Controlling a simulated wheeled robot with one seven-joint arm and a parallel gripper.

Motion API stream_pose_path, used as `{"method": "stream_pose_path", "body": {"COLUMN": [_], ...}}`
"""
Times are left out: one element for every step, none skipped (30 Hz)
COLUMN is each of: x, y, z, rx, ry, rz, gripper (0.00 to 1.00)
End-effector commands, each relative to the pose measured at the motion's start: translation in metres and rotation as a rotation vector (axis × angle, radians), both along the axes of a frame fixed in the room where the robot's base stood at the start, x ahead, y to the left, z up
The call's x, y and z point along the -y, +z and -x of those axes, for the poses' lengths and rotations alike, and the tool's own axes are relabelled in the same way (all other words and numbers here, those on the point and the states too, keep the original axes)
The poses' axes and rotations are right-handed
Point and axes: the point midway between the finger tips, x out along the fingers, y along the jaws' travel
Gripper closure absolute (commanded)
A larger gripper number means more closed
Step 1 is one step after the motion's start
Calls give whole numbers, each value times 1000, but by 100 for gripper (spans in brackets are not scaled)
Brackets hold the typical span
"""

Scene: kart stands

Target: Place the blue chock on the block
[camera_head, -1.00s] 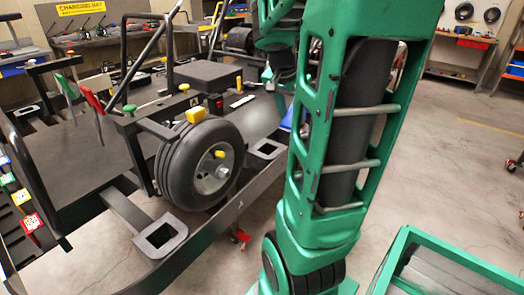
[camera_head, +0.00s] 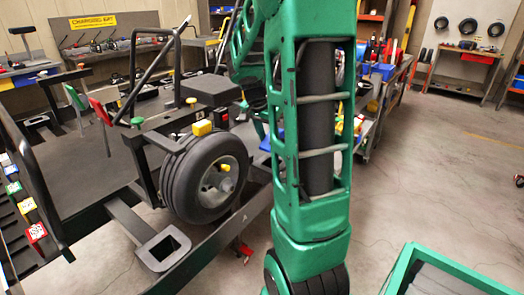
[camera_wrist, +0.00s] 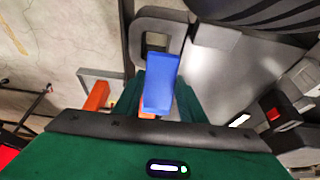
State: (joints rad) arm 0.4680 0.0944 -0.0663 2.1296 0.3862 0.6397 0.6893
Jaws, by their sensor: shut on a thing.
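The blue chock (camera_wrist: 162,82) is held between the green fingers of my gripper (camera_wrist: 160,98) in the wrist view. It appears as a long blue piece pointing away from the palm. Beyond it lies a dark grey bracket (camera_wrist: 143,22) with a square opening, next to a grey metal surface. The chock overlaps the lower part of this opening in the picture; I cannot tell whether they touch. In the head view my gripper and the chock are hidden behind my green arm. I cannot tell for certain which part is the block.
A kart with a black wheel (camera_head: 190,180) stands on a dark frame at left in the head view. A square-holed bracket (camera_head: 155,250) sticks out at its near side. A green-edged crate (camera_head: 405,268) is at the lower right. Orange parts (camera_wrist: 97,95) show below the bracket. Open floor lies at right.

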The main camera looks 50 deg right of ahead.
Motion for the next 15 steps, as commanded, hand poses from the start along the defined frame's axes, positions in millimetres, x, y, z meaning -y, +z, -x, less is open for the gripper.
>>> {"method": "stream_pose_path", "body": {"x": [0,-1,-1,-1,-1,-1,-1,-1,-1,-1,-2,-2,-2,-2,-2], "y": [-2,-2,-3,-5,-7,-10,-14,-18,-24,-28,-32,-37,-40,-42,-43], "z": [-3,-4,-5,-5,-5,-5,-5,-4,-4,-4,-4,-5,-5,-5,-5], "rx": [0,0,0,0,0,0,-1,-2,-2,-2,-2,-1,-1,0,1], "ry": [0,-1,-1,-1,-1,-1,0,-1,-1,-1,-1,1,1,1,1], "rz": [0,0,1,1,1,0,0,-1,-1,-2,-2,-1,-1,-1,0], "gripper": [91,91,91,91,91,91,91,91,91,91,91,91,91,91,91]}}
